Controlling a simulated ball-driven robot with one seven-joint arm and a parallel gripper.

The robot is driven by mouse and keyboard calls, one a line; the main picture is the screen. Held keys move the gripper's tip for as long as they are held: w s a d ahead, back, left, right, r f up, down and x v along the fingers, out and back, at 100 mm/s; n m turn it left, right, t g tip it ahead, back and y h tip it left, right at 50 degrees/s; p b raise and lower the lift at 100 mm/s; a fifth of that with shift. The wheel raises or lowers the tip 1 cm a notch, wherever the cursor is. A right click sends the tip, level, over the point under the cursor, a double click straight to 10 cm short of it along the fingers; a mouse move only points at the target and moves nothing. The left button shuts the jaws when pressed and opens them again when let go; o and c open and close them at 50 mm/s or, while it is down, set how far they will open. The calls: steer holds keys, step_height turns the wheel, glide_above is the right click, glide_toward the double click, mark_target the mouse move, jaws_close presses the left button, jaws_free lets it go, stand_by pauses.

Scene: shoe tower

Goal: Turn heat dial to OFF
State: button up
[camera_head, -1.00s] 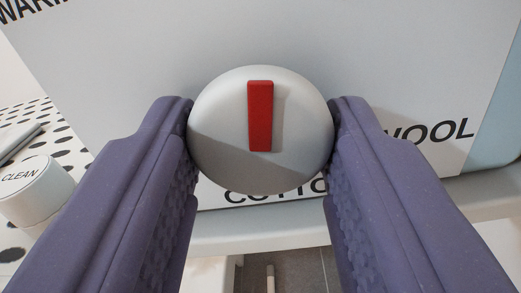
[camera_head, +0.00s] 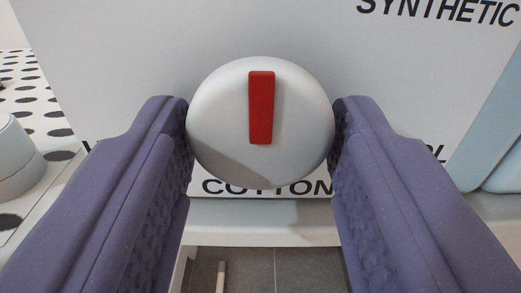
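The heat dial (camera_head: 215,115) is a round, light grey knob with a red pointer bar (camera_head: 261,107). It sits on a pale panel (camera_head: 120,50) printed with fabric names. "SYNTHETIC" (camera_head: 437,10) shows at the upper right and "COTTON" (camera_head: 267,187) below the dial, partly covered by it. Another label at the right is mostly hidden behind a finger. No OFF label is readable. My gripper (camera_head: 261,125) has its two purple padded fingers against the left and right sides of the dial, shut on it. The red bar stands nearly upright in the picture, between the fingers.
A white cylinder (camera_head: 15,160) stands at the left edge on a white surface with black spots (camera_head: 40,100). A pale blue part (camera_head: 490,135) borders the panel at the right. A ledge (camera_head: 260,222) runs below the panel, with grey floor tiles (camera_head: 300,268) beneath.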

steer(key=shift+o, duration=0.8)
steer(key=s+p, duration=0.2)
steer(key=s, duration=0.5)
steer(key=shift+s+d, duration=0.3)
steer(key=shift+s, duration=0.1)
